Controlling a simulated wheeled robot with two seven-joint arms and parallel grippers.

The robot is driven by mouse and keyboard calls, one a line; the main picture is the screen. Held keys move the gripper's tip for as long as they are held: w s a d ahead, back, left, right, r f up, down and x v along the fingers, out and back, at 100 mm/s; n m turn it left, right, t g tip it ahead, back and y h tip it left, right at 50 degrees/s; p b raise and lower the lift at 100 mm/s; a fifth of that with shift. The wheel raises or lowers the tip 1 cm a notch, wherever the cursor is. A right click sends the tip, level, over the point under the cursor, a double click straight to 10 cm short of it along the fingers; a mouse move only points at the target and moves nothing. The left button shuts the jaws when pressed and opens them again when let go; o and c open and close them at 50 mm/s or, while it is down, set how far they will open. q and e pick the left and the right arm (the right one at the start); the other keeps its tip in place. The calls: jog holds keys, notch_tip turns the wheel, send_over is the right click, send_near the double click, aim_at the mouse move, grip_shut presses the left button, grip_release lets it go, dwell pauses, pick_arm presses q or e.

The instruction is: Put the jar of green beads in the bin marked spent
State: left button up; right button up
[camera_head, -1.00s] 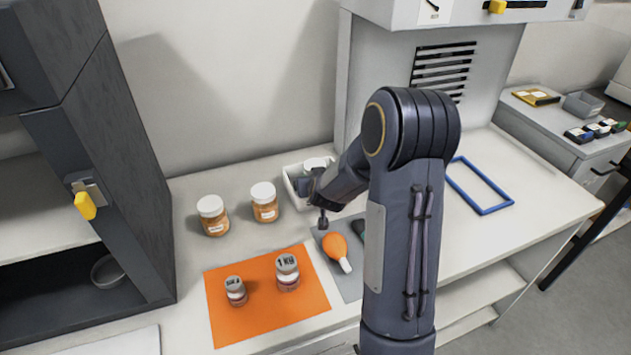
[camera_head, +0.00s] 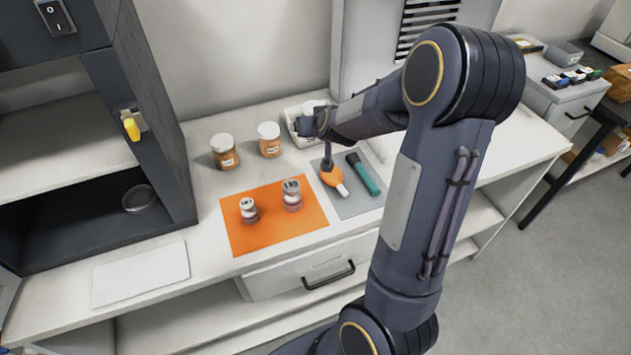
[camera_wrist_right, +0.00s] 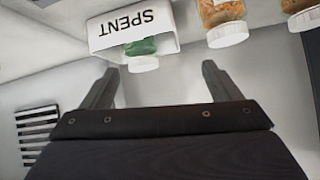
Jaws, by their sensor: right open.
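The jar of green beads (camera_wrist_right: 141,46) has a white lid and shows in the right wrist view, which is upside down. It sits in the white bin marked SPENT (camera_wrist_right: 108,32), its lid and upper part showing above the rim. In the head view the white bin (camera_head: 291,128) stands at the back of the table, with the jar's white lid (camera_head: 315,105) partly hidden behind my right gripper. My right gripper (camera_wrist_right: 161,82) is open and empty, its fingers apart from the jar. It also shows at the bin in the head view (camera_head: 322,138). My left gripper is not in view.
Two amber jars (camera_head: 224,152) (camera_head: 269,140) stand left of the bin. Two weights (camera_head: 248,210) (camera_head: 292,195) stand on an orange mat (camera_head: 270,233). A grey mat (camera_head: 352,207) holds an orange-handled tool (camera_head: 333,179) and a green tool (camera_head: 362,175). A dark cabinet (camera_head: 150,120) stands at left.

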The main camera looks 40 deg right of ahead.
jog(key=s+a+r+y, duration=0.4)
jog(key=s+a+r, duration=0.25)
jog(key=a, duration=0.25)
jog(key=s+a+n+g+y, duration=0.1)
jog(key=s+a+n+g, duration=0.1)
jog(key=s+a, duration=0.4)
jog(key=s+a+n+g+y, duration=0.2)
jog(key=s+a, duration=0.5)
jog(key=s, duration=0.8)
jog(key=shift+s+a+f, duration=0.15)
jog(key=shift+s+f, duration=0.15)
jog(key=shift+f, duration=0.15)
